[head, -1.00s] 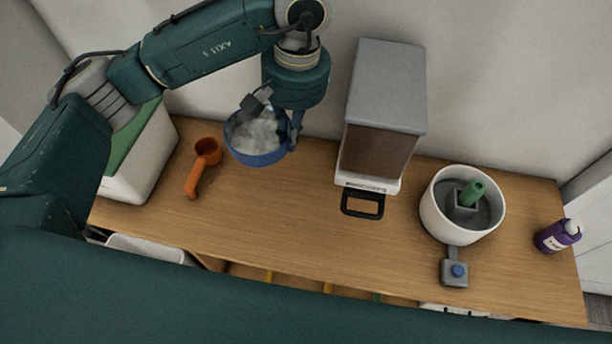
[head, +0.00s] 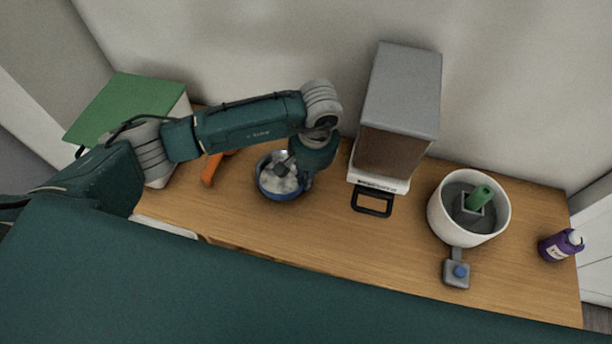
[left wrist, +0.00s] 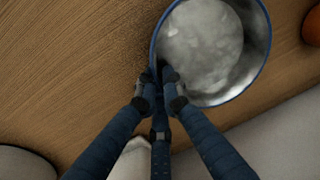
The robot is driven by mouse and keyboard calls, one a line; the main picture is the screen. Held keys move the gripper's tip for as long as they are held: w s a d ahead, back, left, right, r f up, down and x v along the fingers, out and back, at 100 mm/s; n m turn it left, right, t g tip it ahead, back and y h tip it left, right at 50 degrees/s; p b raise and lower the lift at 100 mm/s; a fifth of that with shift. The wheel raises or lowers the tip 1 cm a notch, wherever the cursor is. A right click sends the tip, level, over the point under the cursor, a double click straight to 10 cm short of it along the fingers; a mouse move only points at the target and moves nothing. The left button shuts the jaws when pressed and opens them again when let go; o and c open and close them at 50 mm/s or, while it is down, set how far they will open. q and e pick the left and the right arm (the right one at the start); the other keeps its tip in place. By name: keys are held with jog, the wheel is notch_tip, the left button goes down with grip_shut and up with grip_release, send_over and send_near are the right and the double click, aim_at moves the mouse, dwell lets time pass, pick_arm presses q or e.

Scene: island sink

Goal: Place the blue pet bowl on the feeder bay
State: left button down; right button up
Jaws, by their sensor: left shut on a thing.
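The blue pet bowl (head: 270,192) has a blue outside, a shiny metal inside and whitish contents. It is left of the feeder (head: 402,88), apart from it. My left gripper (head: 303,181) is shut on the bowl's right rim. In the left wrist view the fingers (left wrist: 163,82) pinch the rim, and the metal inside of the bowl (left wrist: 258,42) shows. I cannot tell how high the bowl is above the table. The feeder bay, a black-framed spot (head: 372,211) at the feeder's white base, is empty. My right gripper is out of view.
An orange scoop (head: 210,173) lies left of the bowl, partly behind my arm. A white round fountain (head: 446,222) and a purple bottle (head: 556,248) stand right of the feeder. A green-lidded bin (head: 118,105) is at left. The wooden table is clear between bowl and bay.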

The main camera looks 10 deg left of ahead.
pick_arm(q)
jog(key=shift+f, duration=0.1)
jog(key=shift+f, duration=0.15)
jog(key=c, duration=2.4)
grip_release()
jog(key=shift+b, duration=0.3)
jog(key=o, duration=0.5)
